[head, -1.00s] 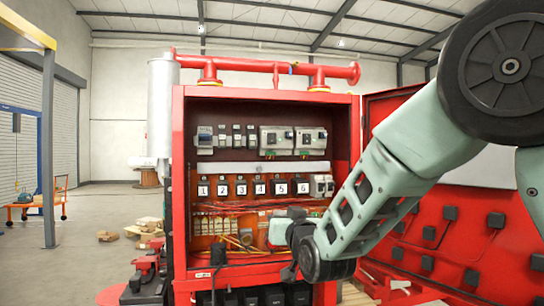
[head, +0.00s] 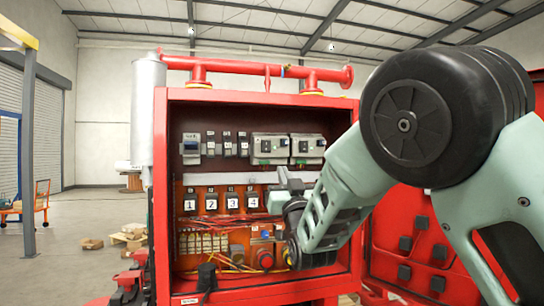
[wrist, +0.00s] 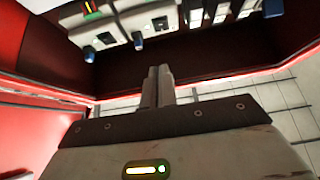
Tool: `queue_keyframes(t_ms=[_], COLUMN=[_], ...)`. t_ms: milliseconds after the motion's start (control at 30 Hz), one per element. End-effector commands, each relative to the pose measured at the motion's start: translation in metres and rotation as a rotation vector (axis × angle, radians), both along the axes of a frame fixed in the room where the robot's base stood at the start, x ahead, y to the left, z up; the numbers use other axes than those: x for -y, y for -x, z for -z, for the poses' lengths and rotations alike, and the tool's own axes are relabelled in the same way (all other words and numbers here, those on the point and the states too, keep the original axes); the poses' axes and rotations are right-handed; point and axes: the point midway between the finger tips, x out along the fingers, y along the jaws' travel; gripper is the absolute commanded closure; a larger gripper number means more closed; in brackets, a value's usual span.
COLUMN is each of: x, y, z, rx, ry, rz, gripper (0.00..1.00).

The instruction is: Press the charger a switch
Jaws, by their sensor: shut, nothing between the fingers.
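Two grey charger-like units sit on the upper row of the red cabinet, a left one (head: 269,148) and a right one (head: 307,148). Their labels are too small to read, so I cannot tell which is charger A. Both show at the top of the wrist view, one (wrist: 97,30) beside the other (wrist: 148,18), each with a dark blue knob-like part. My gripper (head: 288,180) is shut and empty, below these units and in front of the numbered row. Its closed fingers (wrist: 158,72) point toward the upper row and appear apart from it.
Numbered modules (head: 211,203) line the row below, partly hidden by my arm. The red cabinet frame (head: 160,200) surrounds them, and its open door (head: 420,240) stands at right.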

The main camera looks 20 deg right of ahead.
Motion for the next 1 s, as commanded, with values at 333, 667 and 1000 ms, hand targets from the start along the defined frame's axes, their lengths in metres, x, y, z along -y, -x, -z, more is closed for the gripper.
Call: queue_keyframes(t_ms=[333, 667, 1000], x=[0.000, 0.000, 0.000], y=[-0.054, -0.100, -0.113], z=[-0.045, -0.052, -0.047], rx=[0.000, -0.002, -0.002], ry=[0.003, 0.002, 0.000], rz=[0.001, 0.000, 0.000], gripper=[1.00, 1.00, 1.00])
